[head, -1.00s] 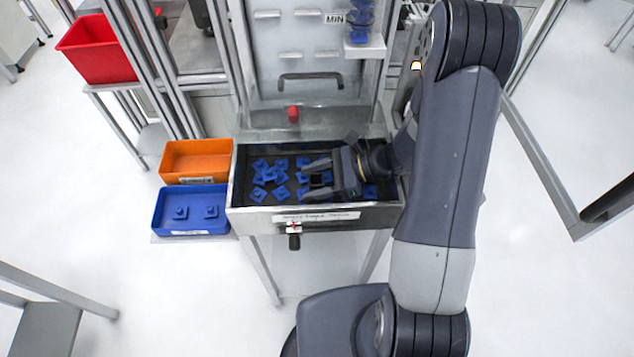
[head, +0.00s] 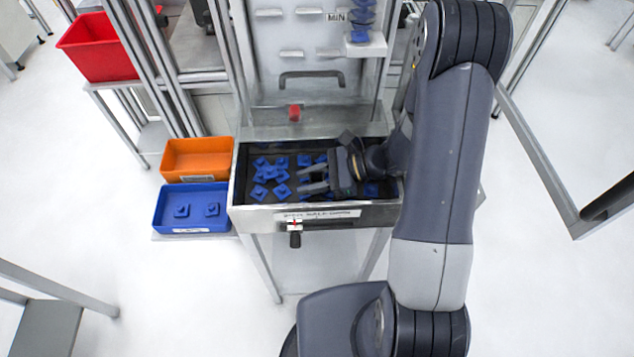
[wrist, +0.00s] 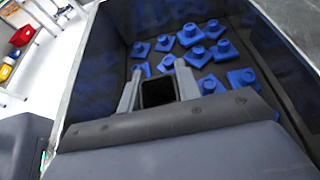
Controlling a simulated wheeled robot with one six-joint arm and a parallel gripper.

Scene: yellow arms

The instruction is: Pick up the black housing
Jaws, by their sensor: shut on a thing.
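My gripper (head: 304,181) is down inside the metal tray (head: 320,216), right of the middle, with its fingers pointing left. In the wrist view, a small black housing (wrist: 157,92) with a square outline sits between the two fingers, and they are shut on it. In the head view the housing is hard to make out against the dark tray floor. I cannot tell whether it still touches the floor. Several blue square parts with round knobs (head: 270,172) lie loose in the tray, and they also show beyond the fingertips in the wrist view (wrist: 188,36).
The tray's raised walls surround my gripper. An orange bin (head: 197,160) and a blue bin (head: 190,210) holding two blue parts stand to the left. A red bin (head: 97,48) is at the upper left. A panel with a handle (head: 311,77) rises behind the tray.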

